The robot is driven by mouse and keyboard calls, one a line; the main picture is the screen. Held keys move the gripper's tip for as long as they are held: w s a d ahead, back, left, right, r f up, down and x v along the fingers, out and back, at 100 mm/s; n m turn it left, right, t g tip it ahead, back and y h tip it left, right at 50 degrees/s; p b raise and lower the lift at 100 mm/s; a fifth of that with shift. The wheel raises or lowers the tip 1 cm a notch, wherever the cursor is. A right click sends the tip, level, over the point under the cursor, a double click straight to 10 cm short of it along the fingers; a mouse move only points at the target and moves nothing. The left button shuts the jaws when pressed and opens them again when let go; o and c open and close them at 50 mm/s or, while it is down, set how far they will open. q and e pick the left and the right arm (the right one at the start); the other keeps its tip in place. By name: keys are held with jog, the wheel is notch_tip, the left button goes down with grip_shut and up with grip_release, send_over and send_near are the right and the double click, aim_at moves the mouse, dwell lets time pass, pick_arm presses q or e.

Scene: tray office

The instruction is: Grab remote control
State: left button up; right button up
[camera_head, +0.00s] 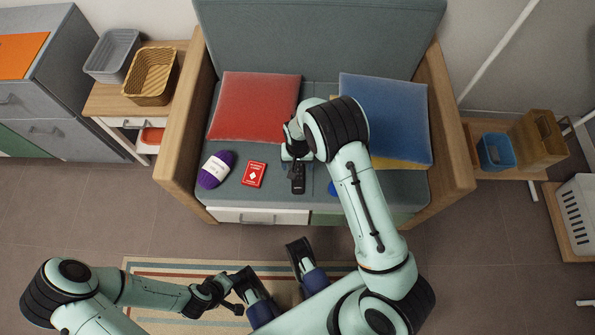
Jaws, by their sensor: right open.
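The black remote control (298,184) lies on the grey seat of the sofa, near its front edge. My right gripper (291,158) is open just above and behind the remote, at its far end, pointing down at the seat. The arm hides part of the seat behind it, and I cannot tell whether a finger touches the remote. My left gripper (246,304) is low in front of the sofa, over the striped rug, away from the remote. The picture does not show clearly whether its fingers are apart.
A red card box (254,174) and purple yarn (216,169) lie left of the remote. A red cushion (254,107) and a blue cushion (390,118) rest behind. A blue item (332,188) is partly hidden by my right arm. Wooden armrests bound the seat.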

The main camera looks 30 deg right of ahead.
aim_at(298, 170)
jog(key=f, duration=0.1)
jog(key=f+b, duration=0.1)
jog(key=f, duration=0.3)
jog(key=shift+w+d+f+b, duration=0.1)
jog(key=shift+w+d+b, duration=0.15)
jog(key=shift+w+b, duration=0.1)
jog(key=c, duration=1.2)
pick_arm(q)
jog(key=w+f, duration=0.1)
jog(key=w+a+f, duration=0.1)
jog(key=shift+w+a+t, duration=0.1)
jog(key=shift+w+t, duration=0.2)
jog(key=shift+t, duration=0.1)
jog(key=shift+r, duration=0.1)
